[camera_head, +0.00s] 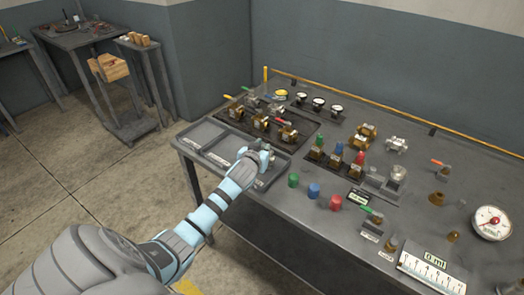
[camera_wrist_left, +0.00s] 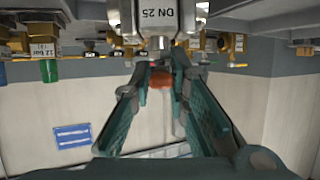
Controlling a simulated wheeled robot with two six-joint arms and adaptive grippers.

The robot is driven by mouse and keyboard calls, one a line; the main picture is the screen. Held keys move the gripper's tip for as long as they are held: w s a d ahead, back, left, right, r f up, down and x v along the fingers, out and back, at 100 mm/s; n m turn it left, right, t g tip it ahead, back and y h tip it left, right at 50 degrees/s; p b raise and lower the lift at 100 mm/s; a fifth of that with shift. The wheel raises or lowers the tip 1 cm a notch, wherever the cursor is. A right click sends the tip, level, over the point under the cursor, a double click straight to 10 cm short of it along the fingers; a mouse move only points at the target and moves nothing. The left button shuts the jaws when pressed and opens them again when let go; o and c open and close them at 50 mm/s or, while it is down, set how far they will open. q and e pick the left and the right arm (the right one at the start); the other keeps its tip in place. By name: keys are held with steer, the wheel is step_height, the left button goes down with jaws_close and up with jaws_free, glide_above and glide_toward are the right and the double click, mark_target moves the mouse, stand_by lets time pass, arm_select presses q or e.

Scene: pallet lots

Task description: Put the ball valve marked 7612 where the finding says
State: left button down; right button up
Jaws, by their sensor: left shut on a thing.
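My left gripper (camera_head: 263,150) is over the right part of a grey compartment tray (camera_head: 203,133) at the table's left front edge. In the left wrist view its fingers (camera_wrist_left: 160,72) are shut on a silver ball valve (camera_wrist_left: 165,18) marked DN 25. An orange-red part (camera_wrist_left: 160,80) shows between the fingers. No 7612 mark is readable. Several other valves (camera_head: 262,123) with coloured levers sit in a dark tray behind the gripper. The writing on the compartment labels is too small to read. My right gripper is out of view.
Green (camera_head: 293,180), blue (camera_head: 314,190) and red (camera_head: 336,202) caps stand right of the gripper. A dark rack (camera_head: 335,163) of brass valves is behind them. A round gauge (camera_head: 491,222) and a white scale panel (camera_head: 432,272) lie at the right.

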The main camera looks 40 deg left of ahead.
arm_select(q)
steer(key=c, duration=1.5)
jaws_free()
steer(key=shift+c, duration=0.2)
steer(key=shift+s, duration=0.1)
steer(key=p+v, duration=0.2)
steer(key=v, duration=1)
